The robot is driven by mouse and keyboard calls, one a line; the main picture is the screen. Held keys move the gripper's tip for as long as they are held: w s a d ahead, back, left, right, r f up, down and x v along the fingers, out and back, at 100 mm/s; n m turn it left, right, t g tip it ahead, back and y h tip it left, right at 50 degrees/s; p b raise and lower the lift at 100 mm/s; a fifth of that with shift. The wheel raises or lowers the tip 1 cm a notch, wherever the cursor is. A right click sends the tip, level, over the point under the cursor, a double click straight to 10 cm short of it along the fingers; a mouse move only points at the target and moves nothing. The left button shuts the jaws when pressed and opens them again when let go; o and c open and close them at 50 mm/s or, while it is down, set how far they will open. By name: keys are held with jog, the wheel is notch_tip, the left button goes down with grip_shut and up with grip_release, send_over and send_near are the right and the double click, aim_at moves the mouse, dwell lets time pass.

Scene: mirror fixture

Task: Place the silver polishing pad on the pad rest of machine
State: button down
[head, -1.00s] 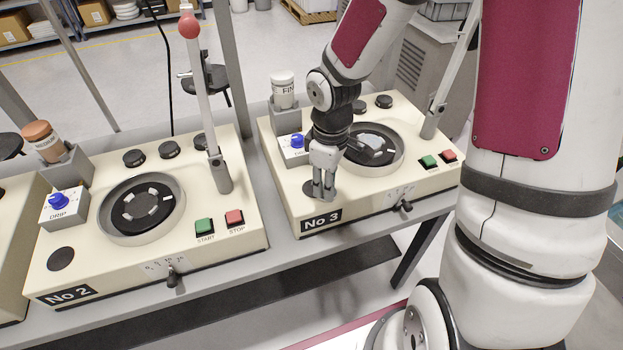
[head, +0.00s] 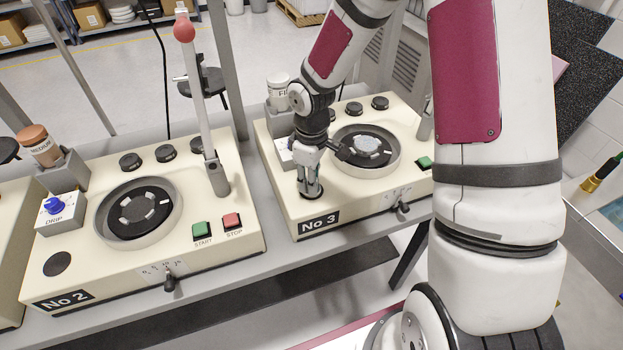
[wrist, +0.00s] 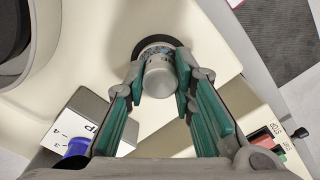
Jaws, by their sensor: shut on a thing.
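My gripper (head: 310,188) is at the front left corner of the cream machine No 3 (head: 350,195). In the wrist view its green-padded fingers (wrist: 159,75) are shut on the silver polishing pad (wrist: 160,80), a short silver cylinder with a patterned band at its far end. The pad rest (wrist: 178,48) is a dark round spot on the machine top, partly hidden behind the pad. The pad appears over the rest; whether they touch I cannot tell. In the head view the gripper hides most of both.
Machine No 2 (head: 215,240) stands to the left with an upright red-knobbed lever (head: 200,100). On No 3, a round bowl (head: 395,163) lies right of my gripper. A blue-knobbed drip box (wrist: 95,108) and white bottle (head: 278,88) stand beside it.

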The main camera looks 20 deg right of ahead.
jog(key=shift+f, duration=0.15)
jog(key=c, duration=1.3)
grip_release()
jog(key=shift+c, duration=0.2)
jog(key=s+r+m+t+h, duration=0.15)
jog(key=s+r, duration=0.25)
jog(key=r, duration=0.8)
jog(key=s+r+m+t, duration=0.15)
jog(key=s+r, duration=0.25)
jog(key=r, duration=0.8)
jog(key=s+r+m+t+y, duration=0.1)
jog(key=s+r+m, duration=0.5)
jog(key=s, duration=0.7)
jog(key=shift+s+r+t, duration=0.15)
jog(key=shift+t, duration=0.55)
jog(key=shift+y, duration=0.25)
